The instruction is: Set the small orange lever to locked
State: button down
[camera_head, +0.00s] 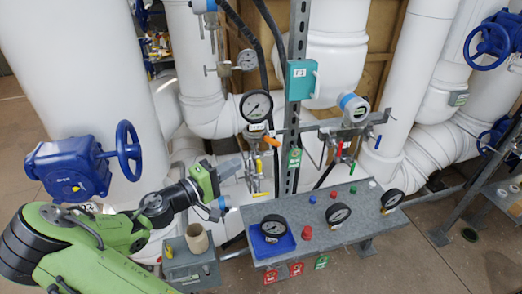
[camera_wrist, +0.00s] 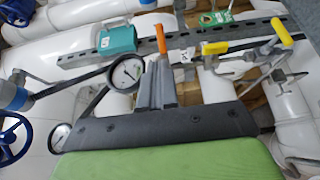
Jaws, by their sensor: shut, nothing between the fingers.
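The small orange lever (camera_head: 272,142) sits on the thin pipework left of the slotted metal post, below a round gauge. In the wrist view the orange lever (camera_wrist: 160,40) stands out just beyond my fingertips. My gripper (camera_head: 242,162) reaches in from the left, a little below and left of the lever. In the wrist view my gripper (camera_wrist: 156,64) has its grey fingers together and empty. I cannot tell whether the fingertips touch the lever. The lever's pivot and any locked marking are not readable.
Yellow levers (camera_head: 257,166) hang just below the orange one. A gauge (camera_head: 256,106) and a teal box (camera_head: 300,80) are above. A green tag (camera_head: 295,157) hangs on the post. A grey bench (camera_head: 350,222) with gauges and knobs stands below right. A blue handwheel (camera_head: 128,150) is at left.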

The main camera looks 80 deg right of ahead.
aim_at(274, 143)
jog(key=x, duration=1)
jog(key=shift+s+d, duration=0.2)
jog(key=shift+s+d, duration=0.5)
jog(key=shift+s, duration=0.05)
jog(key=shift+a+r, duration=0.1)
jog(key=shift+w, duration=0.1)
